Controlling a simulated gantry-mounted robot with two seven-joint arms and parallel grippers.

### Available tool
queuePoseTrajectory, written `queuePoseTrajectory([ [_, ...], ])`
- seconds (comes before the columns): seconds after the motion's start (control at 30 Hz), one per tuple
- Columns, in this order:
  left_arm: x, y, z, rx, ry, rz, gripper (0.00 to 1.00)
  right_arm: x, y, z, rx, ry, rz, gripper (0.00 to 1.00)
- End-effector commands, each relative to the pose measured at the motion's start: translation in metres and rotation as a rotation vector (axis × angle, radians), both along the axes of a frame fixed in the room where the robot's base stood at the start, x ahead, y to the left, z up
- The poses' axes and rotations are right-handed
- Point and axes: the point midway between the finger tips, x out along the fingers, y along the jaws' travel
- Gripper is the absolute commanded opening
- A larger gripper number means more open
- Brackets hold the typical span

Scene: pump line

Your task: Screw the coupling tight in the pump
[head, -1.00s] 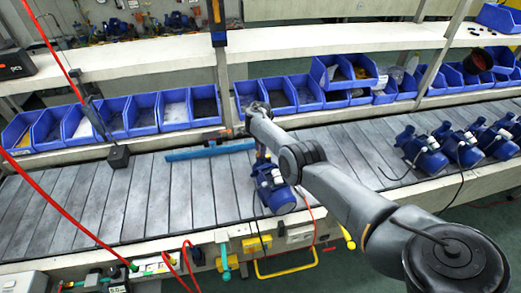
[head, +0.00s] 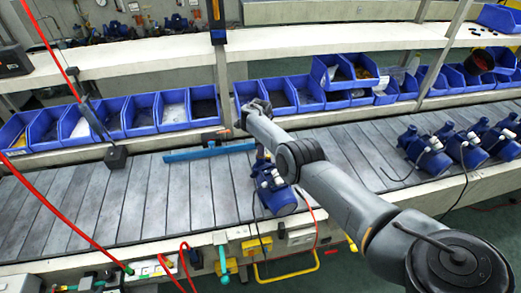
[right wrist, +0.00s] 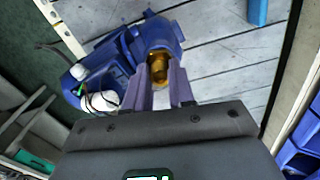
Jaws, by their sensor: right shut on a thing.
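The blue pump (head: 276,197) stands on the slatted conveyor below my right gripper, near the front edge. In the right wrist view the pump (right wrist: 137,50) lies just beyond the fingertips, with white parts and cables on its left side. The brass-coloured coupling (right wrist: 158,66) sits at the pump's opening, between the two fingers. My right gripper (right wrist: 161,84) is shut on the coupling. In the head view the right gripper (head: 261,152) is small, and the coupling cannot be made out. How deep the coupling sits is hidden. My left gripper is not in view.
Several more blue pumps (head: 463,147) stand on the conveyor at the right. A blue bar (head: 208,152) lies behind the pump. Blue bins (head: 142,115) line the back. A black block (head: 116,157) and red cables are at the left. The conveyor's left half is mostly clear.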

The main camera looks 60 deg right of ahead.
Motion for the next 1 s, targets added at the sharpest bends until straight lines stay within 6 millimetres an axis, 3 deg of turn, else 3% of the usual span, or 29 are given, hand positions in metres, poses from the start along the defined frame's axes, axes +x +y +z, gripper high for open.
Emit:
queuePoseTrajectory([
  [0.07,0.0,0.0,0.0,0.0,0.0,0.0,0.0,0.0,0.0,0.0,-0.001,0.001,0.001,0.0],
  [0.1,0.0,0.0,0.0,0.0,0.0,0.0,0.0,0.0,0.0,0.0,-0.001,0.001,0.002,0.27],
  [0.23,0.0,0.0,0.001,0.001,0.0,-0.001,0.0,0.0,0.0,0.0,-0.001,0.001,0.002,0.45],
  [0.53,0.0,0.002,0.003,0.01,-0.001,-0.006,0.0,0.0,0.0,0.001,-0.001,0.001,0.017,0.45],
  [0.8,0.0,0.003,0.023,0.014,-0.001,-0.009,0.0,-0.001,0.0,0.003,0.0,0.001,0.245,0.45],
  [1.0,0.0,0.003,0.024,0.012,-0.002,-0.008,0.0,0.0,0.0,0.0,0.0,0.0,0.307,0.45],
])
